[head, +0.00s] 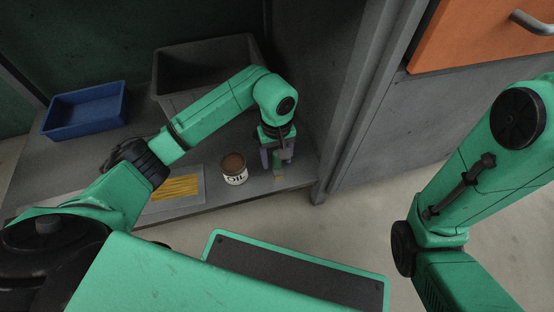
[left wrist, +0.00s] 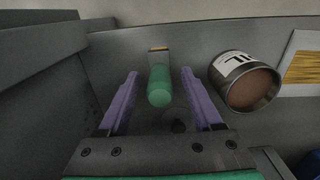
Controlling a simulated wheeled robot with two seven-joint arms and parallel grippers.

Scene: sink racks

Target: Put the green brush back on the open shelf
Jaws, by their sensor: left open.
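The green brush (head: 276,166) is at the front edge of the grey open shelf (head: 212,209), right of the oil can. In the left wrist view its rounded green handle (left wrist: 159,86) points towards me, with the pale bristle end (left wrist: 159,51) beyond. I cannot tell whether it stands or lies. My left gripper (head: 277,156) is just above it, pointing down. Its two purple fingers (left wrist: 160,73) are apart, one on each side of the handle, with gaps showing. My right arm is at the right; its gripper is out of view.
The oil can (head: 234,169) stands close left of the brush. A tray with yellow sticks (head: 155,209), a blue bin (head: 84,111) and a grey bin (head: 205,57) are also on the shelf. A grey cabinet post (head: 345,110) and an orange drawer (head: 480,35) bound the right.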

